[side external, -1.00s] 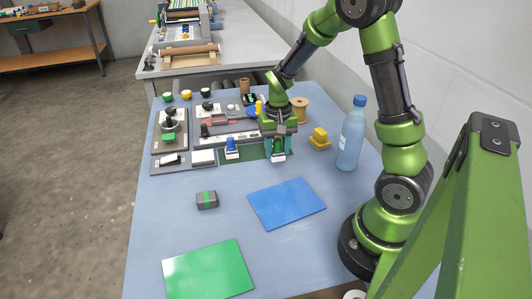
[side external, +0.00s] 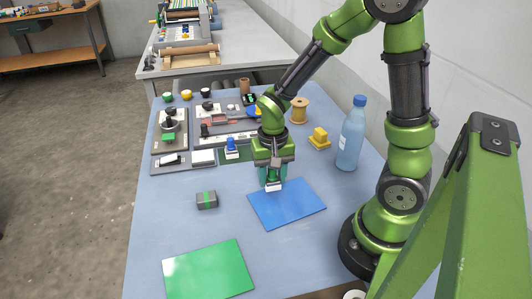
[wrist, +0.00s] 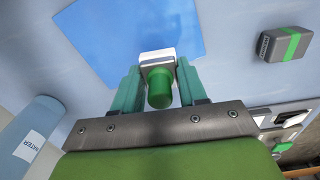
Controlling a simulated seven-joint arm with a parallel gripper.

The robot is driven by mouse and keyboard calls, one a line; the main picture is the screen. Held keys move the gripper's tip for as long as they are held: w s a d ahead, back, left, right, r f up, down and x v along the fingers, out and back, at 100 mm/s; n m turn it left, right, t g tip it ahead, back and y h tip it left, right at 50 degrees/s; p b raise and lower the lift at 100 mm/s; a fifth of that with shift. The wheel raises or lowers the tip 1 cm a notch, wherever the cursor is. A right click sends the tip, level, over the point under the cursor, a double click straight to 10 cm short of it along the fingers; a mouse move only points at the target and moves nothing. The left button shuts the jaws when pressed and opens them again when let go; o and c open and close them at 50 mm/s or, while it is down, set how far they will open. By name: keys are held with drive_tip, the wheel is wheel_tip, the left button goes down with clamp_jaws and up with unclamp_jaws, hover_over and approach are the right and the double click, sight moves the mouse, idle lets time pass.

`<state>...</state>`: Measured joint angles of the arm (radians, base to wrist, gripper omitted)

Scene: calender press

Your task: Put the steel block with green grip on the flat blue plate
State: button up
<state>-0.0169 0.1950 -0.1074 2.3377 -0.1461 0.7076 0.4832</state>
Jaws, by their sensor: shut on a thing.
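My gripper (side external: 272,178) is shut on the green grip of the steel block (side external: 273,187). In the wrist view the block's pale base (wrist: 157,56) and green grip (wrist: 160,90) show between the fingers. The block hangs upright at the back-left edge of the flat blue plate (side external: 289,206); I cannot tell how high it is above it. The blue plate also shows in the wrist view (wrist: 125,28), bare, with the block overlapping its near edge.
A dark block with a green band (side external: 207,200) lies left of the blue plate. A green plate (side external: 208,270) lies in front.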

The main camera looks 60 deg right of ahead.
sight(272, 178)
drive_tip(key=shift+f, duration=1.55)
drive_tip(key=shift+f, duration=0.15)
drive_tip(key=o, duration=1.1)
wheel_tip(272, 178, up, 11)
drive_tip(key=shift+r, duration=0.85)
drive_tip(key=s+a+r+n+t+y, duration=0.1)
drive_tip(key=s+a+r+n+t, duration=0.1)
drive_tip(key=r, duration=0.3)
drive_tip(key=s+a+r+n+t+y, duration=0.1)
drive_tip(key=s+a+r+n+t, duration=0.2)
drive_tip(key=r+t, duration=0.2)
drive_tip(key=shift+a+r, duration=0.25)
drive_tip(key=shift+a, duration=0.1)
